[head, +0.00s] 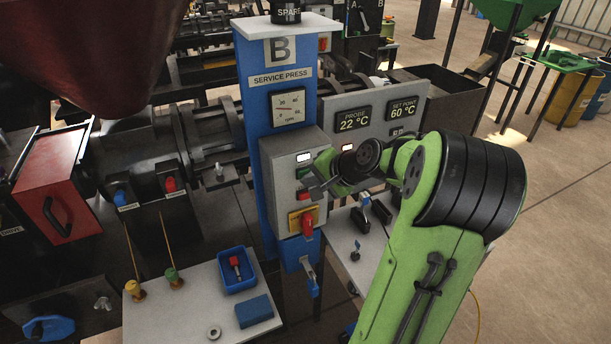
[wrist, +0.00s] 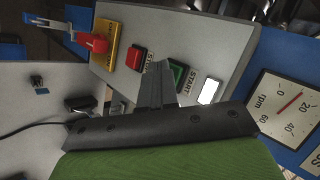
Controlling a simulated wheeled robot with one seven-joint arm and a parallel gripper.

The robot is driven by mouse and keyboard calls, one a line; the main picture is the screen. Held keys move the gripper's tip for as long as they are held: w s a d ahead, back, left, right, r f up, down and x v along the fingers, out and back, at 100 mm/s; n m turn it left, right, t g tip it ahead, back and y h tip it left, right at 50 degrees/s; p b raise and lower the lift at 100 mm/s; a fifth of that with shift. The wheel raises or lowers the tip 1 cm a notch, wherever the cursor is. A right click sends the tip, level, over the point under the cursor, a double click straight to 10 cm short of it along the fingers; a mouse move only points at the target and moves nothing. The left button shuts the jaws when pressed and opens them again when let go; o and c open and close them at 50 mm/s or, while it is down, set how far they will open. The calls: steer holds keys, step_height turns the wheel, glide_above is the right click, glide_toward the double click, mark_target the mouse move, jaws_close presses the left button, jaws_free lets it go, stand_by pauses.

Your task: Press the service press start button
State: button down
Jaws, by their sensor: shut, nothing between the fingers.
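The service press control box (head: 285,165) is a grey box on the blue column marked B. In the wrist view the green START button (wrist: 179,76) sits between a lit white lamp (wrist: 210,91) and the red STOP button (wrist: 136,58). My gripper (wrist: 160,68) is shut and empty, with its dark fingertips close to the box face, just beside the green button on its STOP side. They cover part of the button. I cannot tell whether they touch it. In the head view my gripper (head: 316,187) is in front of the box's right side.
A red rotary switch (head: 307,224) on a yellow plate is low on the box. The rpm gauge (head: 288,108) is above it. A grey panel with temperature displays (head: 355,121) stands to the right. A white table with a blue tray (head: 221,284) is below left.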

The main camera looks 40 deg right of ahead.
steer(key=shift+s+a, duration=0.2)
steer(key=shift+s, duration=0.6)
steer(key=s, duration=0.1)
steer(key=s+a, duration=0.1)
steer(key=s, duration=0.2)
steer(key=shift+s+a, duration=0.25)
steer(key=shift+s, duration=0.15)
steer(key=s+a+r+n+g, duration=0.15)
steer(key=a+n, duration=0.25)
steer(key=a, duration=0.4)
steer(key=s+a+n+g, duration=0.1)
steer(key=a+n+g, duration=0.25)
steer(key=a, duration=0.55)
steer(key=s+a+r+n, duration=0.1)
steer(key=s+a+n, duration=0.1)
steer(key=s, duration=0.3)
steer(key=s+a+r+n+h, duration=0.1)
steer(key=s+a+n, duration=0.2)
steer(key=s, duration=0.3)
steer(key=shift+a+r+n+t, duration=0.2)
steer(key=shift+a+n+t, duration=0.15)
steer(key=shift+n, duration=0.5)
